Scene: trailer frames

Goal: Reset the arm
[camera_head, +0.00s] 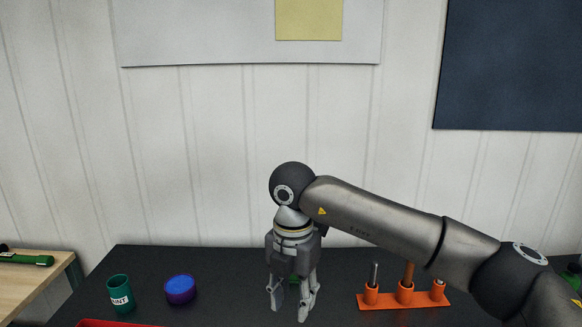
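My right arm (390,220) comes in from the right and reaches over the dark table. My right gripper (290,308) points down above the middle of the table, its two fingers apart. I see nothing held between the fingers. A small bit of green shows behind the upper part of the fingers, too hidden to identify. My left gripper is not in view.
A teal cup (120,294) with partly visible lettering and a blue-purple round container (181,289) stand left of the gripper. An orange holder (421,301) with upright tools stands to the right, below my arm. A red edge (105,323) shows at bottom left.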

